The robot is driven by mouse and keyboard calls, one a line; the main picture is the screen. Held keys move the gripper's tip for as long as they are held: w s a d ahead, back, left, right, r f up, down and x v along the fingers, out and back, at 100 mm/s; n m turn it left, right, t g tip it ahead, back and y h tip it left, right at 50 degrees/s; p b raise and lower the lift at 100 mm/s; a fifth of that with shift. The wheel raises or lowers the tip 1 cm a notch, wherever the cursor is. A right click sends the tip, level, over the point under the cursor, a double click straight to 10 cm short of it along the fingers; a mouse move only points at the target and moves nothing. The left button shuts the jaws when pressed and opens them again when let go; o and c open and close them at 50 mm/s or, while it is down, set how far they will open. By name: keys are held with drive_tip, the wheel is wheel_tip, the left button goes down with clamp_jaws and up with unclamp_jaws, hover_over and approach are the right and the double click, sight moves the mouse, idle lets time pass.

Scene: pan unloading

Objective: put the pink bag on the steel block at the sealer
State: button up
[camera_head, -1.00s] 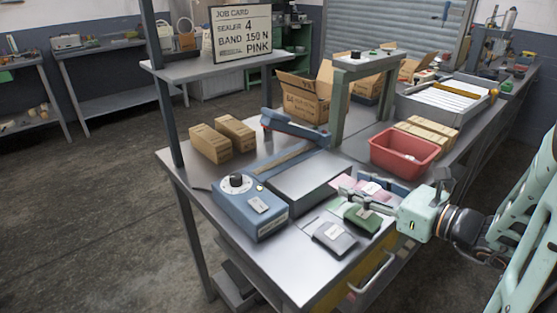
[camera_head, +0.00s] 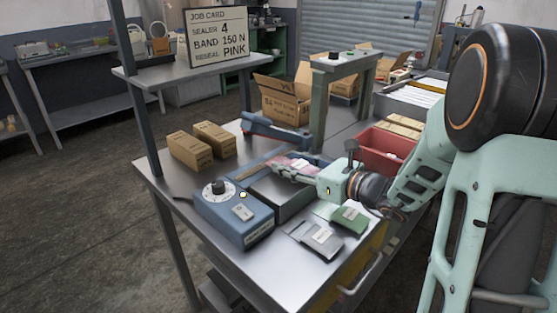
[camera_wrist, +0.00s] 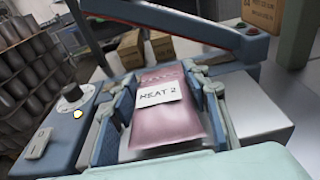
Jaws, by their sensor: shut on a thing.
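My gripper (camera_head: 290,169) is shut on the pink bag (camera_head: 296,162), which has a white label. In the wrist view the bag (camera_wrist: 165,128) sits between the fingers, label reading "HEAT 2". The blue sealer (camera_head: 232,215) has a dial on its front box and a raised lever arm (camera_head: 285,131) behind. The steel block (camera_head: 270,190) lies beside the sealer's front box, partly hidden under my gripper; a grey surface of it shows at right in the wrist view (camera_wrist: 258,105). The bag is above or over the block; I cannot tell whether they touch.
A green bag (camera_head: 349,218) and a grey bag (camera_head: 320,240) lie on the bench front. A red bin (camera_head: 382,150) is to the right behind my arm. Brown boxes (camera_head: 190,151) stand at the left.

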sight(312, 170)
drive_tip(key=x, duration=0.4)
drive_tip(key=shift+w+a+r, duration=0.15)
drive_tip(key=shift+a+r, duration=0.05)
drive_tip(key=shift+a, duration=0.05)
drive_tip(key=shift+d+f, duration=0.1)
drive_tip(key=shift+d, duration=0.05)
drive_tip(key=shift+f+b, duration=0.55)
drive_tip(key=shift+b, duration=0.1)
drive_tip(key=o, duration=1.2)
drive_tip(key=shift+r, duration=0.1)
drive_tip(key=shift+r+p, duration=0.6)
drive_tip(key=shift+p, duration=0.15)
drive_tip(key=v, duration=1.2)
drive_tip(key=shift+f, duration=0.25)
